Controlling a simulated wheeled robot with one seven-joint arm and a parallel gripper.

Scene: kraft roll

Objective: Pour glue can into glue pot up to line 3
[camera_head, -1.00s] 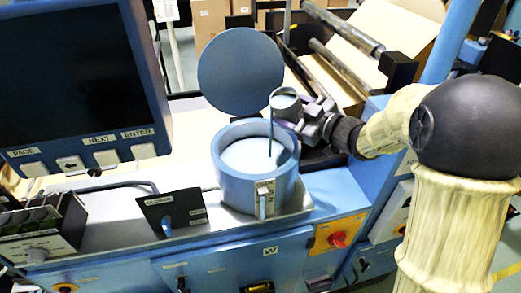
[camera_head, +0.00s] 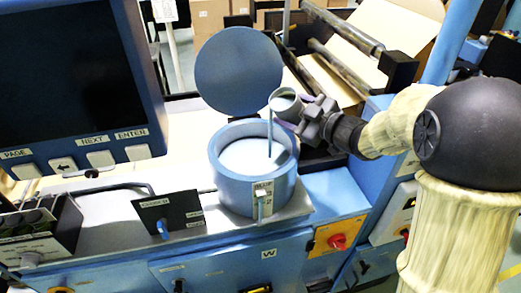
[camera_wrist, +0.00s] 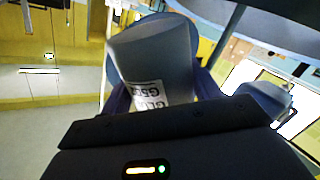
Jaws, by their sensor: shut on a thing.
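The glue pot (camera_head: 228,185) is a round blue vessel with its lid (camera_head: 238,71) raised behind it. Pale glue (camera_head: 246,155) shows inside, below the rim. A small scale plate (camera_head: 263,198) is on its front; its marks are too small to read surely. My gripper (camera_head: 300,112) is shut on the grey glue can (camera_head: 287,98), above the right rim of the pot. The can is tilted with its mouth to the left, and a thin stream (camera_head: 270,135) falls from it into the pot. The labelled can also fills the middle of the wrist view (camera_wrist: 150,60).
A dark screen with buttons (camera_head: 75,80) stands at the left. A black switch plate (camera_head: 168,214) is left of the pot, and a red knob (camera_head: 337,241) is at the lower right. Rollers (camera_head: 345,60) and brown paper are behind.

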